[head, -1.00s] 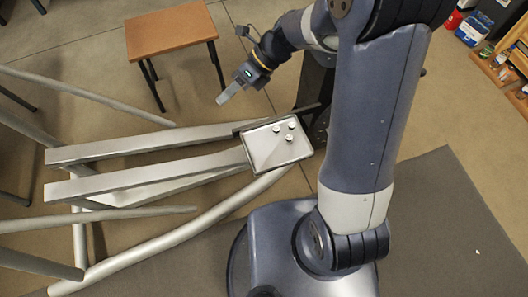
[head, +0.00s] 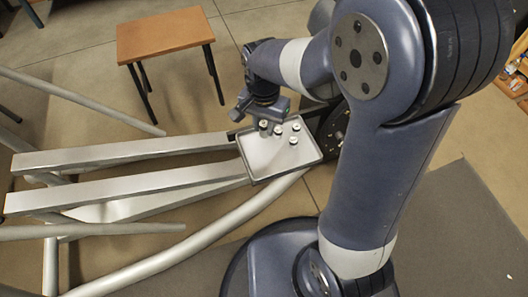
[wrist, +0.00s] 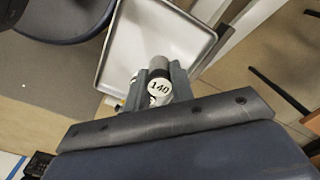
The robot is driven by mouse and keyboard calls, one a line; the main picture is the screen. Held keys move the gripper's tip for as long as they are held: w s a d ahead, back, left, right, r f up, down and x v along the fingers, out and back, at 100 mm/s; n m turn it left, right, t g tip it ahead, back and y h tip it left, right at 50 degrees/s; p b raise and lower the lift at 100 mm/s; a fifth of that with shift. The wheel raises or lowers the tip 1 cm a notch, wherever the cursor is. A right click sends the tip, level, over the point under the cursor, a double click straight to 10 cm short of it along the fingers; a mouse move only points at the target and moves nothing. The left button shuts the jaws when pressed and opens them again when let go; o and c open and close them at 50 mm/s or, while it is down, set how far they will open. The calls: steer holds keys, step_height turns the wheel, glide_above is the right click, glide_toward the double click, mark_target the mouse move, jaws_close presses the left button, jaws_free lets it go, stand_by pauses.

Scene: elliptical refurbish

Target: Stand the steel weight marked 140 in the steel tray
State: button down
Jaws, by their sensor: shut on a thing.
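The steel weight marked 140 (wrist: 159,87) is between the fingers of my gripper (wrist: 160,82), with its white numbered top facing the wrist camera. In the head view my gripper (head: 264,115) is over the back left corner of the steel tray (head: 268,162), shut on the weight (head: 264,125), which looks about upright. I cannot tell whether its base touches the tray floor. The tray also shows in the wrist view (wrist: 135,45), its visible floor bare. Three other white-topped weights (head: 278,130) (head: 296,127) (head: 293,140) stand in the tray, close to the right of my gripper.
The tray rests on the end of a grey metal frame (head: 130,183) with long rails to the left. A dark round part (head: 333,125) is just right of the tray. A brown stool (head: 160,33) stands behind. The front of the tray is clear.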

mark_target(264, 124)
step_height(264, 124, down, 9)
steer(key=b, duration=0.3)
steer(key=shift+f+b, duration=0.1)
steer(key=shift+b, duration=0.2)
steer(key=c, duration=1.2)
jaws_free()
step_height(264, 124, up, 12)
steer(key=p, duration=0.5)
